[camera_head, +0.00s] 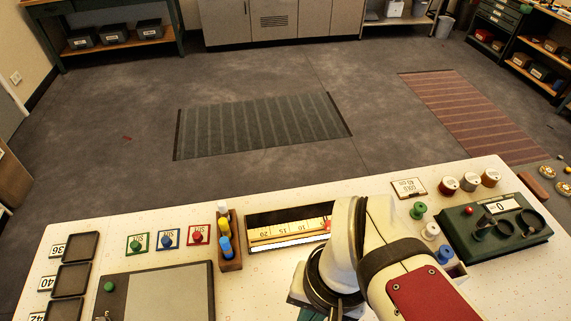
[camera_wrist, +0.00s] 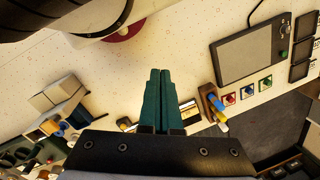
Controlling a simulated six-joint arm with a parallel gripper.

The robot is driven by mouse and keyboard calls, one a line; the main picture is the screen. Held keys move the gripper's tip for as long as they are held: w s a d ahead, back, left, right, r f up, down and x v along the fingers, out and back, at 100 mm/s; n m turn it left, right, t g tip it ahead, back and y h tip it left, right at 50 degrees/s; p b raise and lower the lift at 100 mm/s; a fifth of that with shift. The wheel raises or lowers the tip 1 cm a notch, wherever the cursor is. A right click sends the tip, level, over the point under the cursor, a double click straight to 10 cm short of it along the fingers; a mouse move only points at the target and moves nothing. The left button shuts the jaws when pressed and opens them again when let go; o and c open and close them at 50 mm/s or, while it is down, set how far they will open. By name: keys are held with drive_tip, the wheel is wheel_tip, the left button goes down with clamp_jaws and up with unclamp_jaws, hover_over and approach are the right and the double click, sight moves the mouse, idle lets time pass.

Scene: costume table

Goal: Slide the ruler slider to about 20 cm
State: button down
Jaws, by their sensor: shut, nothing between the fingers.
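The ruler (camera_head: 285,231) lies in a dark frame at the back middle of the white table, with printed numbers 20, 15 and 10 running from left to right. A small red mark shows at its right end beside my arm; I cannot tell whether it belongs to the slider. My arm hides whatever lies further right. In the wrist view, part of the ruler (camera_wrist: 188,114) shows just right of my fingers. My gripper (camera_wrist: 158,71) is shut and empty, its teal fingers together and covering part of the ruler's surroundings. I cannot clearly make out the slider.
A wooden holder with yellow and blue pieces (camera_head: 229,250) stands just left of the ruler. Further left are green, blue and red knobbed cards and a grey pad (camera_head: 172,293). Spools and a green device (camera_head: 497,230) stand on the right. Bare table lies in front of the ruler.

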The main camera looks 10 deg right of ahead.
drive_tip(key=c, duration=1.6)
unclamp_jaws()
drive_tip(key=c, duration=0.8)
unclamp_jaws()
drive_tip(key=w+d+n, duration=0.1)
drive_tip(key=w+n, duration=0.1)
drive_tip(key=w, duration=0.1)
drive_tip(key=w+d+r+n, duration=0.1)
drive_tip(key=w+n, duration=0.1)
drive_tip(key=w, duration=0.2)
drive_tip(key=w+d+n, duration=0.2)
drive_tip(key=w, duration=0.2)
drive_tip(key=shift+w+d+r+h, duration=0.1)
drive_tip(key=shift+w+r+h, duration=0.15)
drive_tip(key=shift+r+h, duration=0.15)
drive_tip(key=shift+c, duration=0.2)
drive_tip(key=shift+o, duration=0.9)
drive_tip(key=w+d+f+n, duration=0.4)
drive_tip(key=w+d+n, duration=0.3)
drive_tip(key=w, duration=0.5)
drive_tip(key=shift+w+d+n+h, duration=0.3)
drive_tip(key=shift+d+h, duration=0.1)
drive_tip(key=shift+d, duration=0.15)
drive_tip(key=shift+n, duration=0.5)
drive_tip(key=f, duration=1)
drive_tip(key=w+d+f, duration=0.1)
drive_tip(key=f, duration=0.4)
drive_tip(key=shift+f, duration=0.7)
clamp_jaws()
